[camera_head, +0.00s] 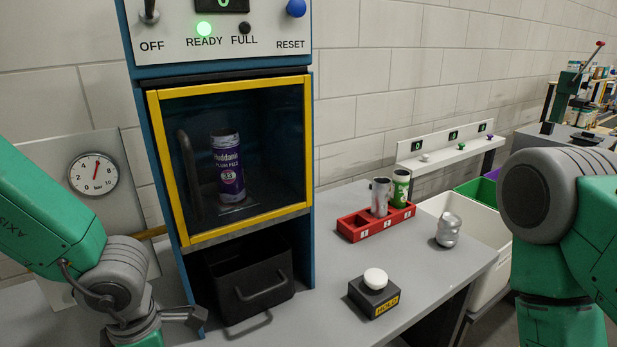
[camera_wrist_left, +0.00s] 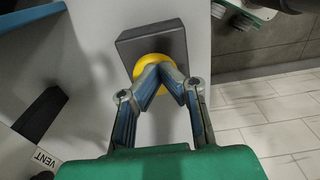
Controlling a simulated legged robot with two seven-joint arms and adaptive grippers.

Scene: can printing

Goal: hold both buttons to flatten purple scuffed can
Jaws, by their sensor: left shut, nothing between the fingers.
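The purple can (camera_head: 227,165) stands upright inside the crusher chamber behind a clear door with a yellow frame (camera_head: 228,237). The white button (camera_head: 375,277) sits on a dark box labelled HOLD on the grey table, with nothing touching it. The other button (camera_wrist_left: 151,66), yellow on a dark box (camera_wrist_left: 160,39), shows in the left wrist view. My left gripper (camera_wrist_left: 159,70) is shut and empty, with its fingertips over the yellow button; I cannot tell whether it is pressed. In the head view the left gripper is at the lower left, partly cut off. My right gripper is out of view; only its arm shows.
A dark bin (camera_head: 250,293) sits below the chamber. A red rack (camera_head: 350,236) holds a grey can (camera_head: 380,197) and a green can (camera_head: 400,188). A crumpled silver can (camera_head: 448,230) stands near the table's right edge. The green READY light (camera_head: 204,28) is lit.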

